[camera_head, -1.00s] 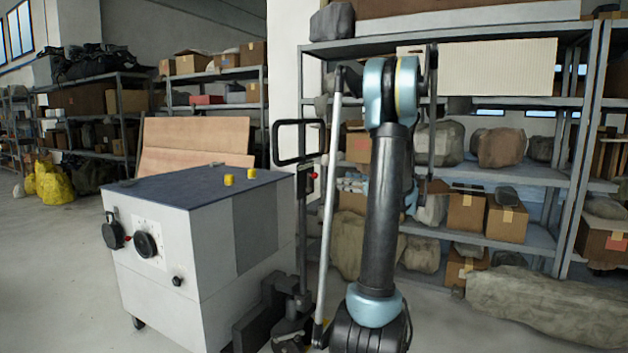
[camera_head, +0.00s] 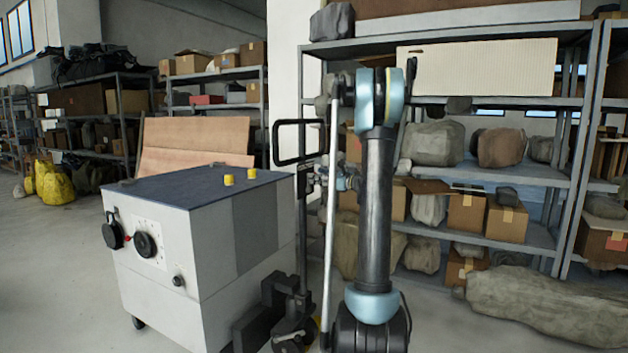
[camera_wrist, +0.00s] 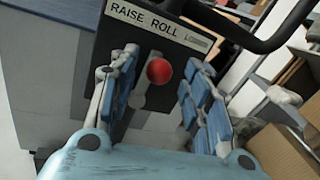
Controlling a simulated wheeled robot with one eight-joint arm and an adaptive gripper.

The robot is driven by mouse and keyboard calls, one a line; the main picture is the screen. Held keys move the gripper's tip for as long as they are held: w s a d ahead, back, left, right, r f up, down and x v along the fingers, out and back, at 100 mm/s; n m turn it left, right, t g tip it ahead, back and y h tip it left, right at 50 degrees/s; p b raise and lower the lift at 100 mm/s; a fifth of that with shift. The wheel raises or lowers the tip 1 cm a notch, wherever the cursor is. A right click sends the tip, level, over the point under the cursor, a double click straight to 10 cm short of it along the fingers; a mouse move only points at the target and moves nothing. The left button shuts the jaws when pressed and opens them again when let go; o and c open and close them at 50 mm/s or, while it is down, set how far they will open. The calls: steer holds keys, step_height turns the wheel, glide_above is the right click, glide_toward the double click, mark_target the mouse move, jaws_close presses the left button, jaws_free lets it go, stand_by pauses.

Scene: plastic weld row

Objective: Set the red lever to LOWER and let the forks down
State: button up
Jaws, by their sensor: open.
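The red lever's round knob (camera_wrist: 159,70) shows in the wrist view in front of a dark plate. A label (camera_wrist: 160,22) on the plate reads RAISE, ROLL and a third word I cannot make out. My gripper (camera_wrist: 160,64) is open, with one blue-padded finger on each side of the knob; I cannot tell whether either touches it. In the head view my gripper (camera_head: 322,180) is beside the pallet truck's handle (camera_head: 297,142), and the knob is hidden. The truck's dark base (camera_head: 285,300) stands on the floor. I cannot make out its forks.
A white cabinet (camera_head: 165,282) with dials and a dark top stands just left of the truck. Shelving (camera_head: 545,170) with boxes and wrapped bundles stands behind my arm. A long wrapped bundle (camera_head: 540,305) lies on the floor at right.

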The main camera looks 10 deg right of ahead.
steer(key=shift+x, duration=1.25)
